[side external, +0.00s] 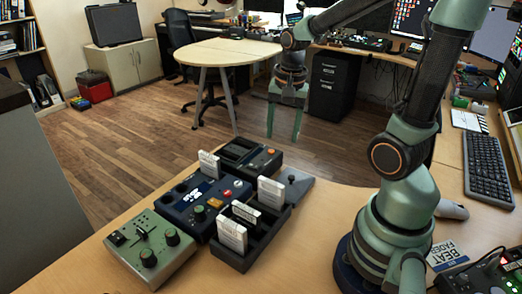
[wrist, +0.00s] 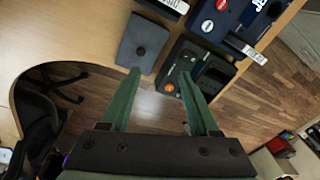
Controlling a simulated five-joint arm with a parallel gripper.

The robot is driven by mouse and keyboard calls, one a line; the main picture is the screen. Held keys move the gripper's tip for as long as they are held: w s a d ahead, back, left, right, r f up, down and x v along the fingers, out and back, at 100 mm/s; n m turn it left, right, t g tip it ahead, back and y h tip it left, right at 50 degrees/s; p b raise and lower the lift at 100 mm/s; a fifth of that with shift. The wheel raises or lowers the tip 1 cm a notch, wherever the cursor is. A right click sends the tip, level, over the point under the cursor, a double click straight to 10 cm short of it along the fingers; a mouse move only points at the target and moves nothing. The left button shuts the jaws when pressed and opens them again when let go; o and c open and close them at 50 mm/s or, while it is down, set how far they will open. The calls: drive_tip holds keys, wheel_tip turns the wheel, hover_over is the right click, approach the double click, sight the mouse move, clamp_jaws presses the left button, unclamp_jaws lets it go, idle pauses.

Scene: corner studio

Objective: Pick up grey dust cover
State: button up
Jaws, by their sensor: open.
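The grey dust cover (side external: 296,187) is a flat grey piece with a small dark knob on top. In the side view it lies on the wooden table at the right end of the device group, partly hidden behind a white card in the dark rack. In the wrist view the grey dust cover (wrist: 139,53) lies beyond my fingertips, near the table edge. My gripper (side external: 282,138) is open and empty, pointing down, above and apart from the cover. In the wrist view its green fingers (wrist: 160,72) are spread.
A dark device with an orange knob (side external: 248,158) stands beside the cover. A blue console (side external: 184,212), a green box (side external: 148,250) and a dark rack (side external: 253,247) with upright white cards are close by. A keyboard (side external: 487,170) lies at right. Bare table lies in front of the rack.

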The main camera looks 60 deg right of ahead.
drive_tip(key=d+f+m+g, duration=0.1)
drive_tip(key=d+f+m, duration=0.2)
drive_tip(key=m, duration=0.1)
hover_over(292, 176)
drive_tip(key=f, duration=0.6)
drive_tip(key=shift+w+a+f, duration=0.2)
drive_tip(key=shift+w+f, duration=0.2)
drive_tip(key=f, duration=0.4)
drive_tip(key=shift+s+d+f, duration=0.15)
drive_tip(key=shift+s+f, duration=0.1)
drive_tip(key=shift+s, duration=0.15)
drive_tip(key=shift+f, duration=0.4)
clamp_jaws()
